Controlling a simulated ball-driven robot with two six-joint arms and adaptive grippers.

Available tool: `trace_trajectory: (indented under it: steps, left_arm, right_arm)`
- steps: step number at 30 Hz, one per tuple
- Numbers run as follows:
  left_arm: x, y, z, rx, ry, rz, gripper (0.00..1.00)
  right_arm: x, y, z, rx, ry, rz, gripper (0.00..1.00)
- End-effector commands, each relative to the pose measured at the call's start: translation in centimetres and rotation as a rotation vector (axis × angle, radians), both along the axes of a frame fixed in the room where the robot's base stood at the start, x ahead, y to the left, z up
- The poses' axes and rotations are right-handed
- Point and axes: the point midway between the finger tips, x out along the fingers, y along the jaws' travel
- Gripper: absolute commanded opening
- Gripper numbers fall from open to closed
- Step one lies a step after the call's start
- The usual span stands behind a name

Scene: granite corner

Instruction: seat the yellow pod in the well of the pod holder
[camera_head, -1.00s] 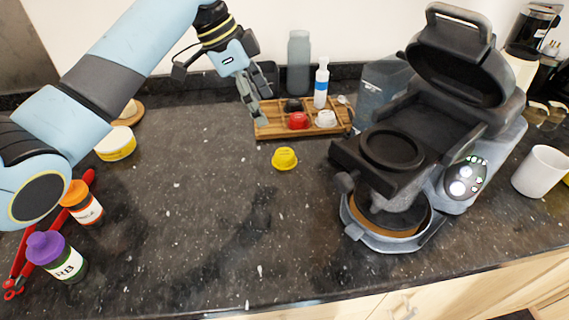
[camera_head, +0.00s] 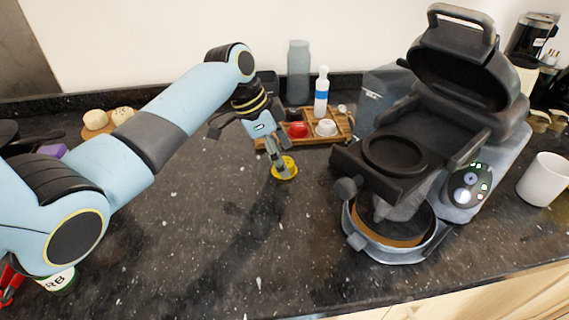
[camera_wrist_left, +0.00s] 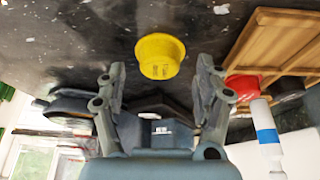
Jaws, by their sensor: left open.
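The yellow pod (camera_head: 291,168) lies on the dark counter in front of the wooden tray. In the left wrist view the yellow pod (camera_wrist_left: 160,55) shows ahead of and between my spread fingers, apart from them. My left gripper (camera_head: 279,170) is open and points down at the pod, partly covering it in the head view. The black pod holder (camera_head: 349,160), with a round well (camera_head: 394,153), sits on the front of the coffee machine (camera_head: 470,105). The well looks empty, and the machine's lid is raised. My right gripper is not in view.
The wooden tray (camera_head: 338,131) behind the pod holds a red pod (camera_head: 298,130), a white pod (camera_head: 326,128) and a blue-banded bottle (camera_head: 321,95). A white mug (camera_head: 545,180) stands at right. The middle counter is clear.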

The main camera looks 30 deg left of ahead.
Motion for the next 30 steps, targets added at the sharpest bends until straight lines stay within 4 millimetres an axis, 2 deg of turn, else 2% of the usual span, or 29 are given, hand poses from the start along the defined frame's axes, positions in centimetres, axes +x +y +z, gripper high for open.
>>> trace_trajectory:
  steps: [3, 10, 21, 30]
  left_arm:
    - [0.16, -0.29, -0.98, 0.001, 0.0, -0.001, 0.69]
    - [0.16, -0.31, -1.14, 0.002, 0.001, -0.001, 0.69]
    - [0.15, -0.29, -1.12, 0.002, 0.001, 0.0, 0.23]
    - [0.11, -0.28, -1.16, 0.002, 0.002, 0.0, 0.23]
  right_arm:
    - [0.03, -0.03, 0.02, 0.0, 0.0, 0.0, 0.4]
    - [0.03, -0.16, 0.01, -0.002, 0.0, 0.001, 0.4]
    - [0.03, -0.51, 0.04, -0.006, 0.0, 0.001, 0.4]
    - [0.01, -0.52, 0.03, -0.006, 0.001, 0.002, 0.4]
